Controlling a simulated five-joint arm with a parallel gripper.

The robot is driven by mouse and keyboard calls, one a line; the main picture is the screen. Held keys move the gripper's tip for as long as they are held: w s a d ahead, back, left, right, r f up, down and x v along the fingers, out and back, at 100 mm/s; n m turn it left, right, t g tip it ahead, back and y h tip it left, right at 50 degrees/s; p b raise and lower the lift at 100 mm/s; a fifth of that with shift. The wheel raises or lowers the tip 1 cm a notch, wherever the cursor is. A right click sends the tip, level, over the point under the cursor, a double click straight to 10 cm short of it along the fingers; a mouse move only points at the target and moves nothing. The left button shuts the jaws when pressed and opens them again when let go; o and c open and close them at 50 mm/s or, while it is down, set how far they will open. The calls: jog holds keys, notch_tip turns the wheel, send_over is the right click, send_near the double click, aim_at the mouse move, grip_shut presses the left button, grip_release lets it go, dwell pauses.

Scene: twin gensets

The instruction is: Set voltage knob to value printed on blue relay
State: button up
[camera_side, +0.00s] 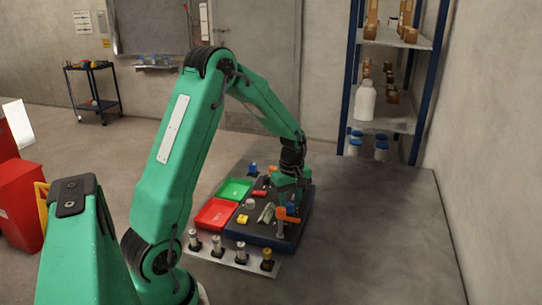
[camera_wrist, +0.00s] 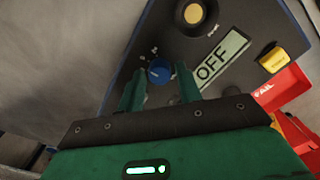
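A round blue knob (camera_wrist: 159,70) with small printed marks around it sits on the dark panel (camera_wrist: 110,82) in the wrist view. I take it as the voltage knob; its marks are too small to read. My gripper (camera_wrist: 160,84) has its two green fingers apart, one on each side of the knob, with gaps showing. In the side view my gripper (camera_side: 292,192) is low over the right part of the panel. A small blue block (camera_side: 252,168) stands at the panel's back edge; I cannot tell whether it is the blue relay, and no value is readable.
An OFF label (camera_wrist: 222,58), a yellow round part (camera_wrist: 193,13) and a yellow block (camera_wrist: 273,58) are near the knob. A red FAIL tray (camera_wrist: 285,88) and a green tray (camera_side: 234,189) adjoin the panel. Several cylinders (camera_side: 217,244) stand in front. The table's right side is clear.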

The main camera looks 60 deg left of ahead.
jog(key=c, duration=0.6)
jog(key=shift+c, duration=0.2)
jog(key=shift+m, duration=0.3)
jog(key=m, duration=0.8)
jog(key=shift+m, duration=0.3)
jog(key=o, duration=1)
jog(key=shift+r, duration=0.15)
